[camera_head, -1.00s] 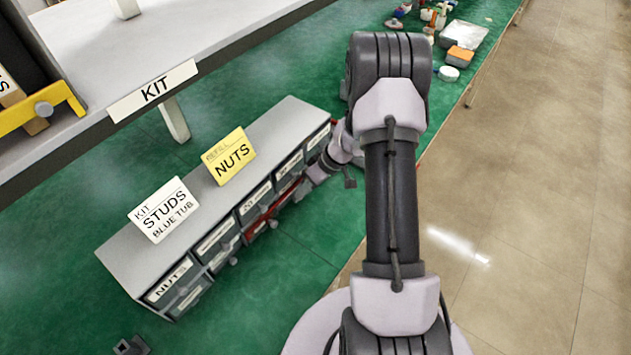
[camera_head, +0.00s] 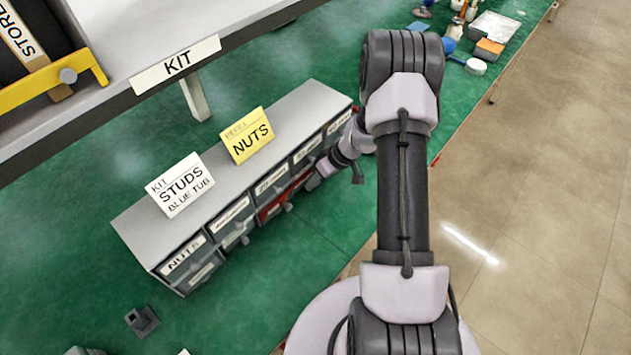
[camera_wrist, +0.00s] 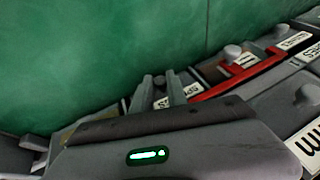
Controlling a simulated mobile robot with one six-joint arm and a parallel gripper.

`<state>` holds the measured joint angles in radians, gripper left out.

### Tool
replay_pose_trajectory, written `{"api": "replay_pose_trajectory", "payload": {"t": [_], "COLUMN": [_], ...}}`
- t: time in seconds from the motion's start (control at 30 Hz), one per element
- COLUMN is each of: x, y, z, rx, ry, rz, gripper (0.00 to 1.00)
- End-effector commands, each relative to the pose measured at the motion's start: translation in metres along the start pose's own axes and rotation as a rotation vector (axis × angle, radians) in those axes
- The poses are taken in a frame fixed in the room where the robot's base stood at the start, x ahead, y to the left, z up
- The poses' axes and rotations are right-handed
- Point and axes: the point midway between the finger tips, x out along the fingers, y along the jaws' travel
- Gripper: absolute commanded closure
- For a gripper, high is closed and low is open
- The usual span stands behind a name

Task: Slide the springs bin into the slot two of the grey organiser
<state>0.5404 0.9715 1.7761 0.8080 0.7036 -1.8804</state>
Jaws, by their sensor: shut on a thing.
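The grey organiser (camera_head: 285,117) stands on the green bench with two rows of labelled bins facing my arm. In the wrist view a bin front with a partly covered label starting "SP", likely the springs bin (camera_wrist: 190,88), is at my fingertips. My gripper (camera_wrist: 165,88) is shut there, apparently on its knob, which the fingers hide. The red-edged bin front (camera_head: 285,197) is just left of my gripper in the head view. It shows in the wrist view as a red strip (camera_wrist: 240,80) with a knob and label. How far the held bin is inside its slot is hidden.
A yellow NUTS card (camera_head: 247,136) and a white STUDS card (camera_head: 180,185) stand on the organiser. A shelf (camera_head: 110,105) with a KIT sign overhangs at upper left. A small dark block (camera_head: 142,320) lies in front. Several items lie at the far right end.

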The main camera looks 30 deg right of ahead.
Motion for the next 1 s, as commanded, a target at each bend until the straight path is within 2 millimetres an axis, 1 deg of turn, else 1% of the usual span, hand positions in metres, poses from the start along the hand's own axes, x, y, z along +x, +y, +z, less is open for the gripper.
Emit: {"api": "replay_pose_trajectory", "payload": {"t": [0.27, 0.5, 0.53, 0.63, 0.67, 0.87, 1.0], "x": [0.006, 0.005, 0.005, 0.005, 0.004, 0.003, -0.004], "y": [-0.001, -0.001, -0.001, -0.001, -0.001, -0.002, -0.001], "z": [-0.012, -0.017, -0.017, -0.018, -0.018, -0.018, -0.008], "rx": [-0.003, 0.001, 0.001, 0.001, 0.001, 0.002, 0.004], "ry": [0.002, 0.006, 0.007, 0.008, 0.008, 0.009, 0.009], "rz": [0.001, 0.003, 0.003, 0.003, 0.003, 0.003, 0.003], "gripper": [1.00, 1.00, 0.78, 0.58, 0.56, 0.56, 0.56]}}
